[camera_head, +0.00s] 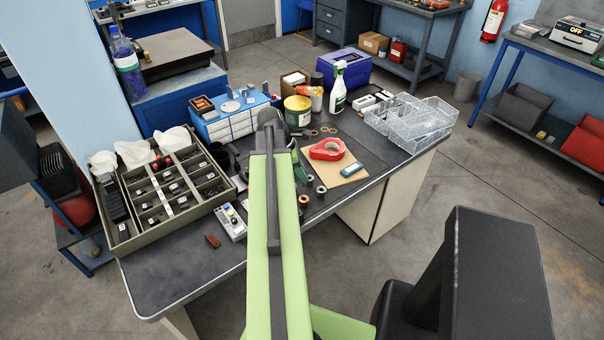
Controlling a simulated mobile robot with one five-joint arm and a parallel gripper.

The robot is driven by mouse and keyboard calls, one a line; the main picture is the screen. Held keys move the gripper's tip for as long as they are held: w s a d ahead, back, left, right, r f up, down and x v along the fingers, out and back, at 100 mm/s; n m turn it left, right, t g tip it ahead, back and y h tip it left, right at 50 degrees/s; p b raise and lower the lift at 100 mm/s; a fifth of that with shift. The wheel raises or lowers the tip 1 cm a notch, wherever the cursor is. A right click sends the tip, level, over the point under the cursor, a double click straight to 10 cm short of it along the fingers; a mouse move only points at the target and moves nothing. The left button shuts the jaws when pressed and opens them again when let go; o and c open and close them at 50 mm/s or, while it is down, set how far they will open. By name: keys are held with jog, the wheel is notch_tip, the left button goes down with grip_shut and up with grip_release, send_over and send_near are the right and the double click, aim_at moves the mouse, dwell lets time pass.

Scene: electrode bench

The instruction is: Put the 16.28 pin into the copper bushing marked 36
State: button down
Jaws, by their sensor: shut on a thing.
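Several small ring-shaped bushings stand on the dark bench (195,266) just right of my green arm. One of them is a copper-coloured bushing (304,201); a greyish one (320,189) stands close to it. Their markings are too small to read, so I cannot tell which is 36. My arm reaches out over the bench, and its own link hides my gripper and whatever is in it. I cannot make out the 16.28 pin.
An open compartment case (123,233) with small dark parts lies left of my arm. A grey device (231,222) is near it. A red tape dispenser (327,149), spray bottle (339,88) and clear trays (418,138) stand farther right. The front left bench is mostly clear.

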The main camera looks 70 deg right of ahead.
jog(key=shift+f+b, duration=3.15)
jog(key=shift+s, duration=0.1)
jog(key=shift+f, duration=0.1)
jog(key=shift+f+b, duration=0.3)
jog(key=shift+b, duration=0.1)
jog(key=shift+f+b, duration=1.4)
jog(key=c, duration=1.2)
grip_release()
jog(key=shift+c, duration=0.2)
